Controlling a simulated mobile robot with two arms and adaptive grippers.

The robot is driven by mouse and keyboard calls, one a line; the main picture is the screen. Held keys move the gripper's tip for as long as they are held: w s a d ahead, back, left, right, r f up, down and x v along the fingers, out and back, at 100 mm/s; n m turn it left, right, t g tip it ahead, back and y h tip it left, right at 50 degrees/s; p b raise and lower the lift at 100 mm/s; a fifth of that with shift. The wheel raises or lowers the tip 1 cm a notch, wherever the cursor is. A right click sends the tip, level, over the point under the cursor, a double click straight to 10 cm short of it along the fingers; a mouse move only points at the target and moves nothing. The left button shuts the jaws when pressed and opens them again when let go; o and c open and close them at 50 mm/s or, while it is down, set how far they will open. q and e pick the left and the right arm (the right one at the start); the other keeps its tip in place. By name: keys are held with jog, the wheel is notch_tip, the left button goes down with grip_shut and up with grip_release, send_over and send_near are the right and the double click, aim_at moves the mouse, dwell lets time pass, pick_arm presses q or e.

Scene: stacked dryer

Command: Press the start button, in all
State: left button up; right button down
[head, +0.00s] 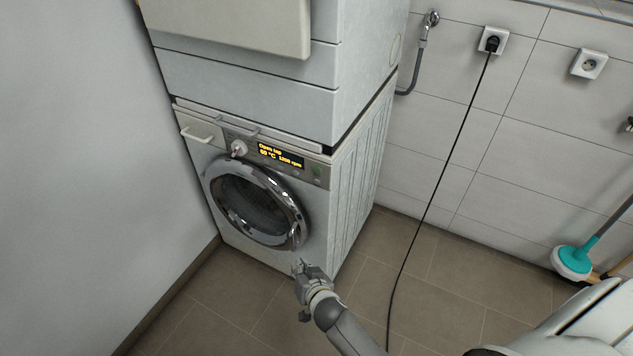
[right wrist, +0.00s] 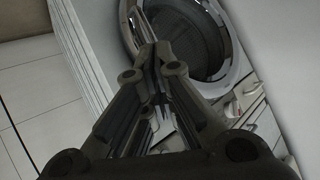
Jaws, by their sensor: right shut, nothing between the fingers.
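The lower machine (head: 338,215) is a white front loader with a round chrome-rimmed door (head: 258,205), which looks shut. Its control panel (head: 228,134) has a round knob (head: 239,149) and a lit display (head: 280,156) with yellow text that appears to read "Open tap", 60 °C and 1200 rpm. A small green-marked button (head: 317,169), which looks like the start button, is at the panel's right end. My right gripper (head: 298,265) is shut and empty, below and right of the door and well below the panel. In the right wrist view the closed fingers (right wrist: 158,50) point toward the door (right wrist: 188,40). My left gripper is not in view.
A second white appliance (head: 240,90) is stacked on top. A wall (head: 85,170) stands close on the left. A black cable (head: 440,185) runs from a wall socket (head: 492,41) to the floor. A teal-and-white brush (head: 573,260) is at the right. Tiled floor (head: 440,290) is open in front.

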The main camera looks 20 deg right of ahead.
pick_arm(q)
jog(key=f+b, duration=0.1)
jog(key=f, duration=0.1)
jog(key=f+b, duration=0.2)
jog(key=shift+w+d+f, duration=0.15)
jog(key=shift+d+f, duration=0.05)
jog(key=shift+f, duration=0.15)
pick_arm(e)
jog(key=w+r+m+t, duration=0.2)
jog(key=w+r, duration=0.2)
jog(key=r, duration=0.4)
jog(key=w+d+r+m+t+h, duration=0.1)
jog(key=w+r+m+t, duration=0.1)
jog(key=r, duration=0.7)
jog(key=shift+w+d+r+t+h, duration=0.15)
jog(key=shift+w+d+t+h, duration=0.25)
jog(key=shift+w, duration=0.8)
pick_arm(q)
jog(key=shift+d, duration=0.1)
pick_arm(e)
jog(key=shift+a, duration=0.1)
